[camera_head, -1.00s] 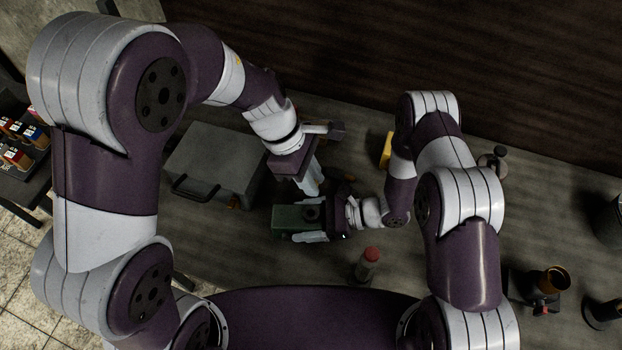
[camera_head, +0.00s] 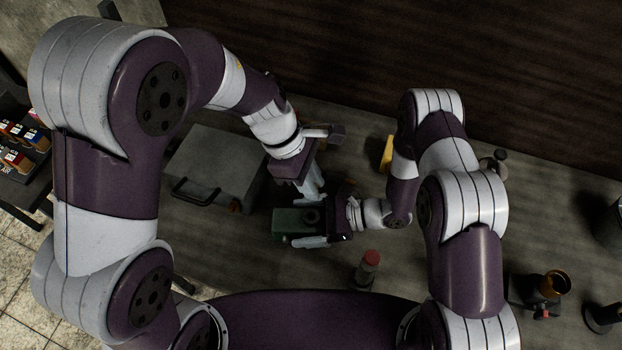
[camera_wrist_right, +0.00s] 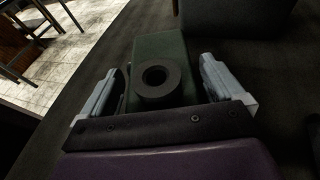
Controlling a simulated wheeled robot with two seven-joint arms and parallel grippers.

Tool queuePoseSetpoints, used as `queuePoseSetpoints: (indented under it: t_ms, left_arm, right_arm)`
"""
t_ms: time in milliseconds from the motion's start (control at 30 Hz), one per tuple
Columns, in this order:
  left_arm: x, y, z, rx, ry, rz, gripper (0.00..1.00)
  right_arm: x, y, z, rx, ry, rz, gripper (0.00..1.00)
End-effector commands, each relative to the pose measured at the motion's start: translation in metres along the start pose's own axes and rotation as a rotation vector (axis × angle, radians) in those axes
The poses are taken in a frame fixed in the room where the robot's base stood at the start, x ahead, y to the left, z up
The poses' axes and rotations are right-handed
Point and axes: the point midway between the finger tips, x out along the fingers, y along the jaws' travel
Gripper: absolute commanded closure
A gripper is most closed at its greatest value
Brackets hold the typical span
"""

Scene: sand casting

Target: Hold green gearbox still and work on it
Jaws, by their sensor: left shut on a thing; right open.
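The green gearbox (camera_head: 288,222), a box with a dark round ring on its top, lies on the table in the head view. It also shows in the right wrist view (camera_wrist_right: 165,50), with the ring on its upper face. My right gripper (camera_wrist_right: 170,88) is open, with one pale finger on each side of the gearbox's near end. In the head view my right gripper (camera_head: 318,228) is low at the gearbox's right end. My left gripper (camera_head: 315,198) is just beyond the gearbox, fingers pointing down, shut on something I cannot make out. The left fingertips are partly hidden.
A grey case (camera_head: 215,160) with a dark handle stands left of the gearbox. A red-topped cylinder (camera_head: 368,268) stands in front, to the right. A yellow block (camera_head: 387,152) is behind my right arm. A brown cup (camera_head: 553,282) is at far right. The table's front left is clear.

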Motion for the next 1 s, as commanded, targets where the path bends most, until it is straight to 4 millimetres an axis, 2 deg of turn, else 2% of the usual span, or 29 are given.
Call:
queuePoseSetpoints:
  t_ms: [367, 800, 1000]
  left_arm:
    - [0.000, 0.000, 0.000, 0.000, 0.000, 0.000, 1.00]
    - [0.000, 0.000, 0.000, 0.000, 0.000, 0.000, 1.00]
    - [0.000, 0.000, 0.000, 0.000, 0.000, 0.000, 1.00]
  right_arm:
    - [-0.002, -0.001, 0.000, 0.000, 0.000, -0.001, 0.00]
    - [-0.069, -0.001, 0.000, -0.001, 0.000, -0.004, 0.00]
    - [-0.081, 0.000, 0.000, 0.000, 0.000, -0.001, 0.00]
